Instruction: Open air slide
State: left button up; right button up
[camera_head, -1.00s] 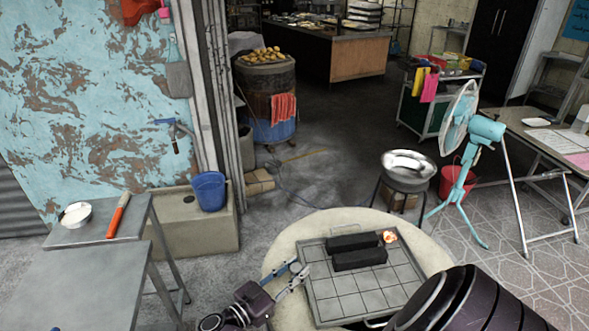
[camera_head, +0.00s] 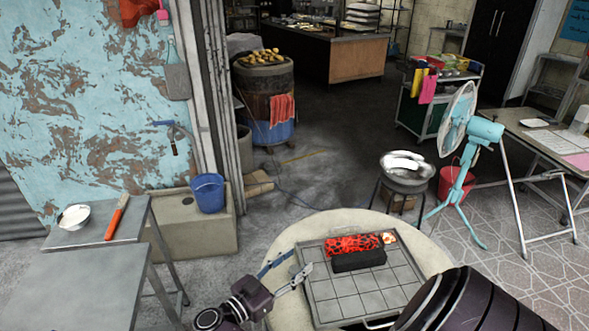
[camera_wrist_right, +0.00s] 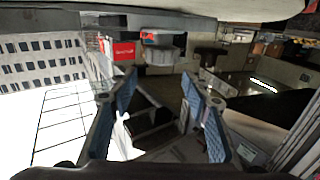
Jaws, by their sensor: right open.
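The cream round barrel oven top (camera_head: 272,262) stands at the bottom centre of the head view. A square grey grate (camera_head: 335,290) lies on it. One charcoal block (camera_head: 352,244) on the grate glows red, and a black block (camera_head: 358,260) lies in front of it. I cannot make out the air slide; the barrel's side is hidden from the head view.
A metal bowl on a stand (camera_head: 408,166) and a turquoise fan (camera_head: 470,140) stand behind the oven to the right. Grey tables (camera_head: 75,285) are at the left, with a blue bucket (camera_head: 208,192) on a ledge behind. Some floor between is clear.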

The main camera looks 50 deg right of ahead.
aim_at(294, 270)
jog(key=shift+r, duration=3.2)
